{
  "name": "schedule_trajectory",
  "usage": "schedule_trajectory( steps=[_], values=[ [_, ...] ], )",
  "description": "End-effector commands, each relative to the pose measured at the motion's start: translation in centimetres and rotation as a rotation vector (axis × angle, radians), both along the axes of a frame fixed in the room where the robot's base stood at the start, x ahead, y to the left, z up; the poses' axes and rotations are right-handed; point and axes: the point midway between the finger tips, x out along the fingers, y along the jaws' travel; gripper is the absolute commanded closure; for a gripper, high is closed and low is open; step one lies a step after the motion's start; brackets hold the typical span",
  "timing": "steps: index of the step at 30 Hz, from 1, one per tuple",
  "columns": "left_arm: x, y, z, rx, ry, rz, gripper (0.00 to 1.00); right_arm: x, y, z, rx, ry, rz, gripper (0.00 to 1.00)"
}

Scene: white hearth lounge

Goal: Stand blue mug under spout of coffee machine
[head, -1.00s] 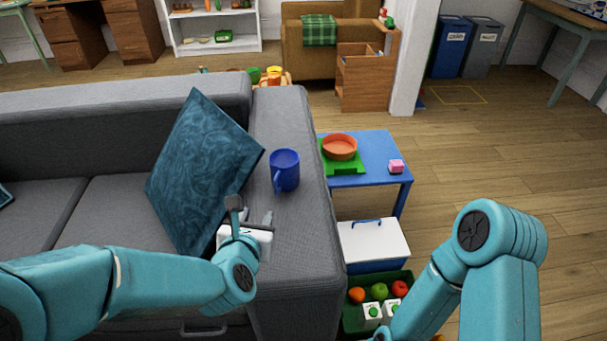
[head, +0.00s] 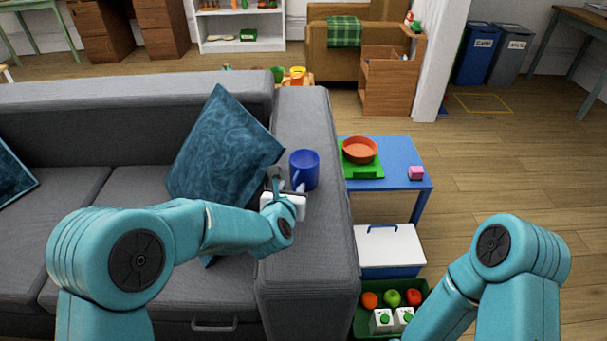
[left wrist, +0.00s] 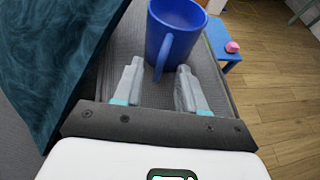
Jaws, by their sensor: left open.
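The blue mug (head: 304,168) stands upright on the grey sofa's armrest (head: 305,240). My left gripper (head: 288,184) is open just in front of the mug. In the left wrist view the mug (left wrist: 177,28) is ahead of the fingertips, and its handle (left wrist: 163,55) points toward the gap between the two fingers of my left gripper (left wrist: 158,75). I cannot tell whether the fingers touch the mug. My right arm shows at the lower right in the head view, but its gripper is out of sight. No coffee machine is in view.
A teal cushion (head: 225,150) leans on the sofa close to my left gripper. Below are a white-lidded box (head: 390,245) and a green crate (head: 362,322). Floor at right is clear.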

Motion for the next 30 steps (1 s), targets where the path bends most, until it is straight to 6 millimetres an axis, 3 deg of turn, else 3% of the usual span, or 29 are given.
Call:
schedule_trajectory(
  steps=[6, 14, 18, 30],
  values=[
    [2.8, -0.6, -1.6, 0.001, 0.001, -0.001, 0.59, 0.0, 0.0, 0.1, 0.000, 0.000, 0.000, 0.60],
    [3.1, -0.6, -1.7, 0.001, 0.000, -0.001, 0.59, 0.0, 0.0, 0.1, 0.000, 0.000, 0.000, 0.60],
    [3.1, -0.6, -1.6, 0.001, 0.000, -0.001, 1.00, 0.0, 0.0, 0.0, 0.000, 0.000, 0.000, 0.60],
    [3.2, -0.6, -1.2, -0.001, -0.004, 0.000, 1.00, 0.0, 0.0, 0.1, 0.000, 0.000, 0.000, 0.60]
  ],
)
